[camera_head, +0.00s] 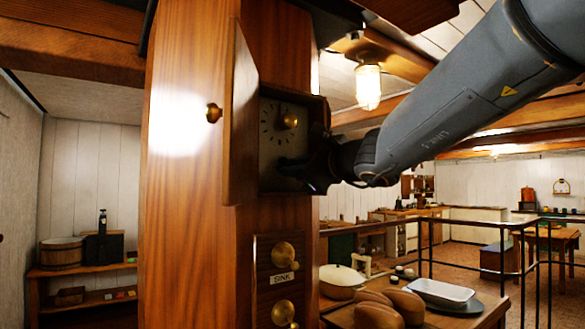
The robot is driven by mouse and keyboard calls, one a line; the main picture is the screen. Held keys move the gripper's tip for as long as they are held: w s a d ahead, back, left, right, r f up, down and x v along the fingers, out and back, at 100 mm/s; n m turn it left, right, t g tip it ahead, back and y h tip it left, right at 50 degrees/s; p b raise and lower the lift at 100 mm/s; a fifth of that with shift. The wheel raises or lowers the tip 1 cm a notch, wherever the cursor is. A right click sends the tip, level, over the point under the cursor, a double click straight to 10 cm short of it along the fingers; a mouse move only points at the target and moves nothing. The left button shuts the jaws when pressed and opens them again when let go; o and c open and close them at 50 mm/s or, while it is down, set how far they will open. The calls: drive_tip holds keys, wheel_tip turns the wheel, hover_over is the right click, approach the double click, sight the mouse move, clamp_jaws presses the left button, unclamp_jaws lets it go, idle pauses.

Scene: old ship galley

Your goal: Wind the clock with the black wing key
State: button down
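The clock (269,143) sits in a recess in a wooden post, with a dark square face, hour marks and a brass piece near its top right. Its wooden door (241,120) stands open to the left and bears a brass knob. My gripper (306,166) reaches in from the right and is dark against the lower right of the face. I cannot tell whether its fingers are open or shut. I cannot make out the black wing key; a dark shape at the fingertips may be the key or the fingers. My gripper hides the face's lower right part.
Below the clock is a panel (262,268) with brass knobs and a "SINK" label. Loaves (404,303), a lidded pot (340,281) and a white tray (441,291) stand on a table at lower right. A dark rail (475,264) runs behind it.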

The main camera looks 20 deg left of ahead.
drive_tip(key=m+p, duration=0.1)
drive_tip(key=m, duration=0.2)
drive_tip(key=shift+r, duration=0.1)
drive_tip(key=m+p, duration=0.1)
drive_tip(key=m, duration=0.3)
drive_tip(key=shift+p, duration=0.4)
drive_tip(key=m+p, duration=0.2)
drive_tip(key=m, duration=0.1)
drive_tip(key=m+p, duration=0.2)
drive_tip(key=m, duration=0.2)
drive_tip(key=m+p, duration=0.2)
drive_tip(key=m, duration=0.1)
drive_tip(key=shift+r+m+p, duration=0.1)
drive_tip(key=shift+m+p, duration=0.2)
drive_tip(key=m+p, duration=0.2)
drive_tip(key=m, duration=0.1)
drive_tip(key=shift+p, duration=0.3)
drive_tip(key=m, duration=0.7)
drive_tip(key=shift+m, duration=0.4)
